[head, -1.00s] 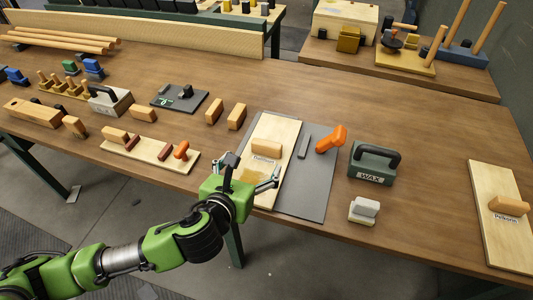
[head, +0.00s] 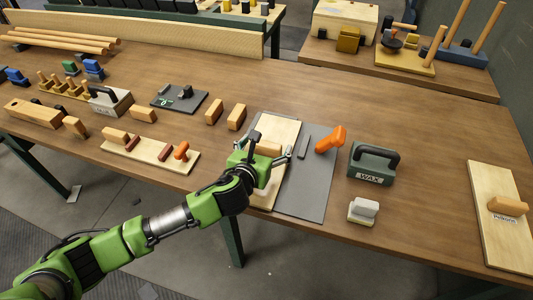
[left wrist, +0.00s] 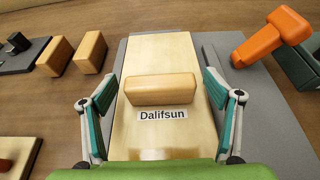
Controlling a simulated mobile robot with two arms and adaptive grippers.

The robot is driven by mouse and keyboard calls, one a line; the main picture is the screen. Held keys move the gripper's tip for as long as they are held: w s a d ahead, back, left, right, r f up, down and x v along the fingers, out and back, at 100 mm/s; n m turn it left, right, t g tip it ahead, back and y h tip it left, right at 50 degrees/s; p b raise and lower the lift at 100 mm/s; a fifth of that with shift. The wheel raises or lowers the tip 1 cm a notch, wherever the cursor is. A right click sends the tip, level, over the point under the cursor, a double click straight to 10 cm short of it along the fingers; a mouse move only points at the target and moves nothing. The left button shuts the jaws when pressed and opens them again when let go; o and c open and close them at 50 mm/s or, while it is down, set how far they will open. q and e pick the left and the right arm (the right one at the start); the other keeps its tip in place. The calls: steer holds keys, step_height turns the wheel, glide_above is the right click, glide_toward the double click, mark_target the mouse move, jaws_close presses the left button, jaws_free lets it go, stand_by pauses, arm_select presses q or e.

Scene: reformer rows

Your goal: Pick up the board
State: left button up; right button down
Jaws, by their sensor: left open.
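A pale wooden board (head: 282,131) with a wooden block handle lies on a grey mat (head: 318,180) near the table's front edge. In the left wrist view the board (left wrist: 160,52) carries a label reading "Dalifsun" just below its block handle (left wrist: 162,88). My left gripper (head: 270,147) is open over the board, and its fingers stand on either side of the block handle, apart from it. The gripper hides part of the board and handle in the head view. A second pale board (head: 490,225) with a block handle lies at the far right. My right gripper is not in view.
An orange tool (head: 331,139) and a thin grey bar (head: 303,147) lie right of the board on the mat. A green WAX block (head: 373,164) and a small white-topped block (head: 363,211) stand farther right. Two wooden blocks (head: 236,117) stand to the left.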

arm_select(q)
steer(key=shift+w, duration=0.2)
steer(key=c, duration=1.6)
steer(key=shift+c, duration=0.2)
steer(key=shift+r, duration=0.15)
